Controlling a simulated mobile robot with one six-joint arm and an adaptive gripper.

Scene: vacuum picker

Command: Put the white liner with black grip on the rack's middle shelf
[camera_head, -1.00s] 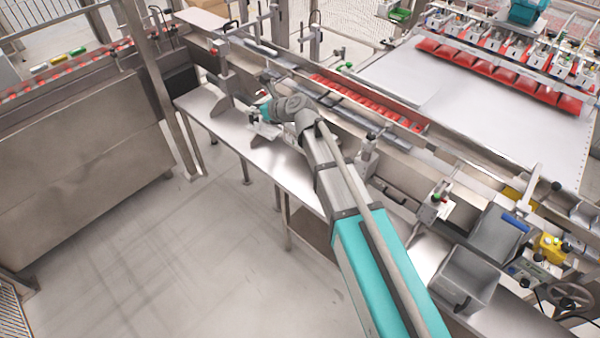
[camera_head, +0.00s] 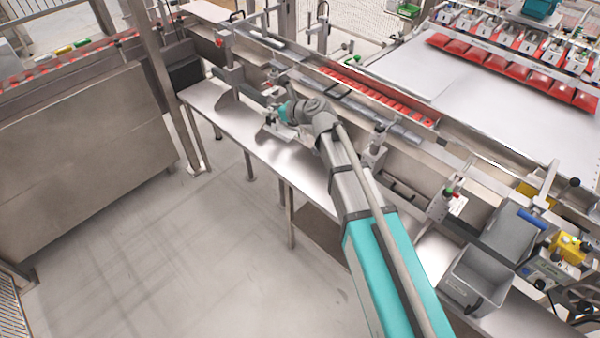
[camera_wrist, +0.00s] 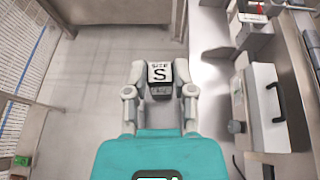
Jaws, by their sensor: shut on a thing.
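In the wrist view my gripper (camera_wrist: 160,94) is shut on a small piece with a white face marked "SIZE S" and a black part between the fingers. I take it for the white liner with black grip (camera_wrist: 160,73). Bare floor shows beyond it. In the head view my gripper (camera_head: 274,124) is small, over or beside the long steel bench, and the liner cannot be made out clearly there. I cannot pick out the rack or its middle shelf for certain in either view.
The steel bench (camera_head: 215,103) runs along the conveyor line. A grey bin (camera_head: 474,281) stands at its near right end. A large steel cabinet (camera_head: 80,150) is at left, with open floor (camera_head: 215,255) between. A pale box with a black handle (camera_wrist: 269,88) is right in the wrist view.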

